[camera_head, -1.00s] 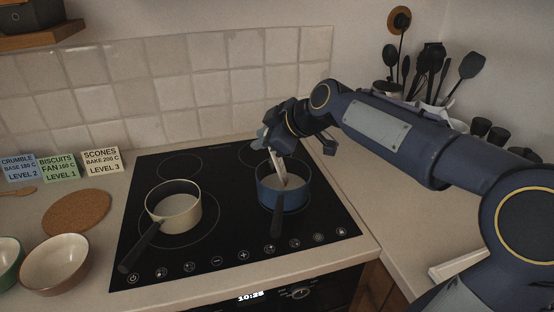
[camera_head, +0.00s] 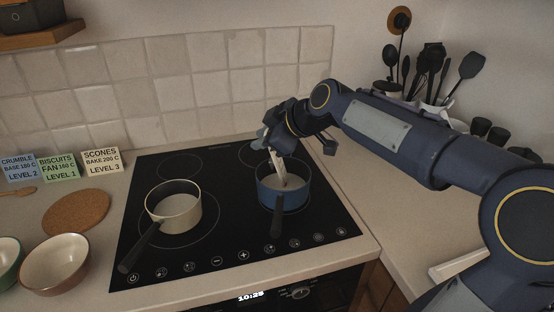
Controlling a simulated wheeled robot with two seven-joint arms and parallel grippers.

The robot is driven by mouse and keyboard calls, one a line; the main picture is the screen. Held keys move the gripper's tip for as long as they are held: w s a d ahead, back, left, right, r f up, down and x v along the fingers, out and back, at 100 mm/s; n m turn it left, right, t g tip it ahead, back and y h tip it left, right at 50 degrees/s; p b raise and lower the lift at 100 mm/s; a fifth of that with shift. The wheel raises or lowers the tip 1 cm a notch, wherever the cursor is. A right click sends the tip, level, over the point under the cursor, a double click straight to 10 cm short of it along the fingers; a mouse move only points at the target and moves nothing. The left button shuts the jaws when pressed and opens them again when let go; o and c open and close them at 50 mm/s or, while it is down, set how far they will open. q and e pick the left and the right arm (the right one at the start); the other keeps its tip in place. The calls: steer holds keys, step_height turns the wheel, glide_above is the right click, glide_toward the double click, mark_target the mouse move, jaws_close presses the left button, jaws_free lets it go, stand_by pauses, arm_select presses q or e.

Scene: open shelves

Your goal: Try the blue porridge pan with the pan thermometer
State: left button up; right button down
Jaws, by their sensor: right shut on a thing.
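The blue porridge pan (camera_head: 284,199) stands on the right side of the black hob, its dark handle pointing to the front. Pale porridge (camera_head: 290,184) shows inside it. My right gripper (camera_head: 273,148) is above the pan's back edge, shut on the pan thermometer (camera_head: 278,164), a pale slim stick. The thermometer is tilted, and its lower end is in the pan at the porridge. Its upper part is hidden by the gripper. My left gripper is not in view.
A cream pan (camera_head: 174,212) with pale contents stands on the hob (camera_head: 232,228) at left. Recipe cards (camera_head: 101,162), a cork mat (camera_head: 77,212) and bowls (camera_head: 55,264) are on the left counter. Black utensils (camera_head: 432,70) and dark cups (camera_head: 480,127) stand at back right.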

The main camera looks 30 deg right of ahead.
stand_by(0.4)
step_height(320, 180, up, 10)
steer(key=p, duration=0.6)
steer(key=shift+p, duration=0.4)
